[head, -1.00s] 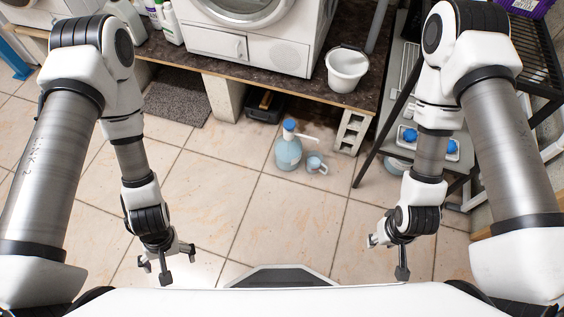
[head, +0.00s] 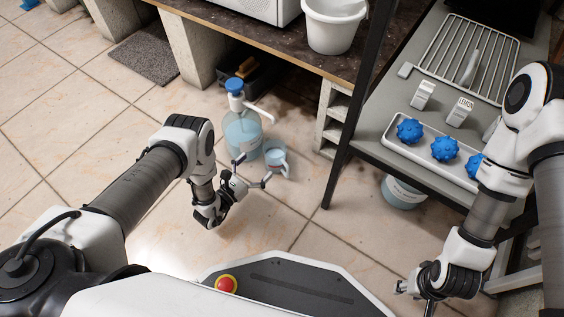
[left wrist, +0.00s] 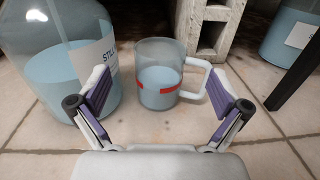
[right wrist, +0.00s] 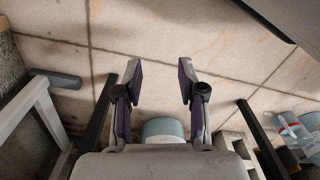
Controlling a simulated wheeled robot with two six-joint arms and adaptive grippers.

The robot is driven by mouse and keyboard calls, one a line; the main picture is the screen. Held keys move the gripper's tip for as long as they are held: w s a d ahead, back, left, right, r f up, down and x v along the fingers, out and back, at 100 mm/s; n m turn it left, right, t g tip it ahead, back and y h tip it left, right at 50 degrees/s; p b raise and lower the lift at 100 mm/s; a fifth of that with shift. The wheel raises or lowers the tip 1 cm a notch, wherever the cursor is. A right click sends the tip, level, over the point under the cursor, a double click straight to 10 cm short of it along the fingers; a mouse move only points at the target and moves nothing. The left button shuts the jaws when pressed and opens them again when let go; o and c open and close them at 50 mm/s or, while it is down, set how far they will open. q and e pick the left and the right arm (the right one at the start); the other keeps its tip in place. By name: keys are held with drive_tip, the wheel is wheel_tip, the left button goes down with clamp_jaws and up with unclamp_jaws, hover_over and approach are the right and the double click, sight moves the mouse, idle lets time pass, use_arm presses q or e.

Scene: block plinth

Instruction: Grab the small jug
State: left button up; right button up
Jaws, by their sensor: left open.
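The small jug (head: 276,158) is a clear cup with a white handle, a red band and pale blue liquid. It stands upright on the tiled floor beside a large blue-capped bottle (head: 243,132). In the left wrist view the jug (left wrist: 158,92) is centred ahead, its handle to the right, near the right finger. My left gripper (head: 254,171) is open and empty, just short of the jug, its fingers spread to either side. My right gripper (head: 417,293) is away at the lower right; its fingers are apart and empty in the right wrist view (right wrist: 159,70).
The large bottle (left wrist: 55,75) stands close left of the jug. A concrete block (left wrist: 215,25) is behind it. A metal shelf (head: 400,150) with blue spiky balls (head: 444,147) stands to the right, another container (head: 402,192) under it.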

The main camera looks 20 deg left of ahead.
sight(268, 165)
use_arm(q)
wheel_tip(268, 165, down, 7)
drive_tip(key=b, duration=0.4)
drive_tip(key=shift+f, duration=0.2)
drive_tip(key=b+x, duration=0.1)
drive_tip(key=x, duration=0.1)
drive_tip(key=b+x, duration=0.1)
drive_tip(key=x, duration=0.2)
drive_tip(key=b+x, duration=0.2)
drive_tip(key=shift+w+d+r, duration=0.1)
drive_tip(key=shift+w+r, duration=0.05)
drive_tip(key=shift+r, duration=0.25)
use_arm(e)
drive_tip(key=shift+t, duration=0.3)
drive_tip(key=f, duration=0.3)
drive_tip(key=w+f, duration=0.1)
drive_tip(key=f, duration=0.2)
drive_tip(key=w+f, duration=0.1)
drive_tip(key=f, duration=0.2)
drive_tip(key=shift+w+f, duration=0.1)
drive_tip(key=shift+f, duration=0.05)
use_arm(q)
drive_tip(key=shift+r, duration=0.2)
drive_tip(key=c, duration=1.5)
use_arm(e)
drive_tip(key=shift+r, duration=0.2)
